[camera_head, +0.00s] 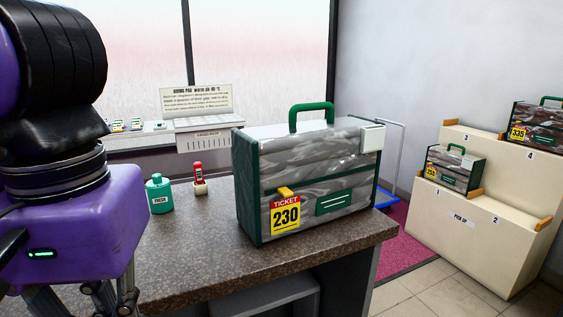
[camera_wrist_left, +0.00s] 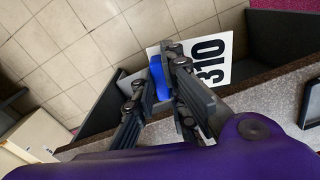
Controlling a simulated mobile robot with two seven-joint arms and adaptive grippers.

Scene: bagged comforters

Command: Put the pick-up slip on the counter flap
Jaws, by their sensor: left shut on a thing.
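My left gripper (camera_wrist_left: 168,75) is shut on a white slip (camera_wrist_left: 215,56) with a large black "310", in the left wrist view. A blue piece (camera_wrist_left: 158,78) shows at the fingers, beside the slip. The slip is held over the counter's edge, with floor tiles beyond. In the head view my left gripper (camera_head: 88,300) is at the bottom left, its fingertips cut off and the slip out of sight. The speckled brown counter (camera_head: 185,265) shows in the head view, and its edge in the left wrist view (camera_wrist_left: 270,88). I cannot tell which part is the flap.
A bagged comforter (camera_head: 310,170) with ticket 230 stands on the counter. A teal bottle (camera_head: 159,195) and a red stamp-like item (camera_head: 198,178) stand left of it. A sign (camera_head: 196,103) is behind. More bags (camera_head: 453,168) sit on a cream stepped rack (camera_head: 475,235) at right.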

